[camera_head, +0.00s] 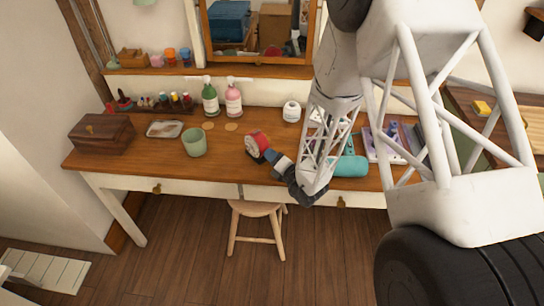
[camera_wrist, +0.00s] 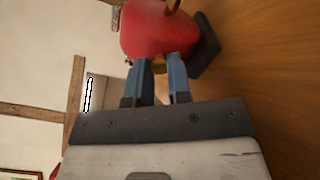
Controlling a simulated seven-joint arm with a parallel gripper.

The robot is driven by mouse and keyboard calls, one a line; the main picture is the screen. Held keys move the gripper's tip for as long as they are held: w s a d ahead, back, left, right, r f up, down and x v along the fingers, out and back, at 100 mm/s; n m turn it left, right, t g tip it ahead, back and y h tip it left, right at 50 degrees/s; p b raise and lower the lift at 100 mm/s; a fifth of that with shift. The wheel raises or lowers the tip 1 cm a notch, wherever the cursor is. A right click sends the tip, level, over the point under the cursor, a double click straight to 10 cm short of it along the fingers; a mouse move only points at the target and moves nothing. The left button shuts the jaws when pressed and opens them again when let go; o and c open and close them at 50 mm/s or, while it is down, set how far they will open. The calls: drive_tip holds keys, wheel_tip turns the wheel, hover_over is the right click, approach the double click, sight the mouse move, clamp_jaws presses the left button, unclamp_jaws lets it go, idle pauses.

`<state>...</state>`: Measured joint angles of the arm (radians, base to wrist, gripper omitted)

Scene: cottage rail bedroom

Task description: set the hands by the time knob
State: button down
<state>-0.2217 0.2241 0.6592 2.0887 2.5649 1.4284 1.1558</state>
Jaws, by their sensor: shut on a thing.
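A red clock (camera_head: 258,141) stands on the wooden desk, left of my arm. Its pale face (camera_head: 251,148) points to the left in the head view; its hands are too small to read. My gripper (camera_head: 269,155) is at the back of the clock, on the side away from the face. In the wrist view the red clock body (camera_wrist: 157,32) fills the top middle. The blue fingers of my gripper (camera_wrist: 160,64) reach up to it. They are shut on a small brass time knob (camera_wrist: 158,68), mostly hidden between them. A dark base (camera_wrist: 205,45) shows beside the body.
A green cup (camera_head: 194,144), a tray (camera_head: 164,129) and a wooden box (camera_head: 102,134) stand to the left on the desk (camera_head: 225,165). Green (camera_head: 210,98) and pink (camera_head: 233,100) bottles stand behind. A teal roll (camera_head: 350,166) lies right of my gripper. A stool (camera_head: 257,211) stands in front.

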drive_tip(key=shift+m, duration=0.5)
drive_tip(key=c, duration=1.1)
unclamp_jaws()
drive_tip(key=shift+o, duration=0.2)
drive_tip(key=shift+s, duration=0.1)
drive_tip(key=shift+v, duration=3.8)
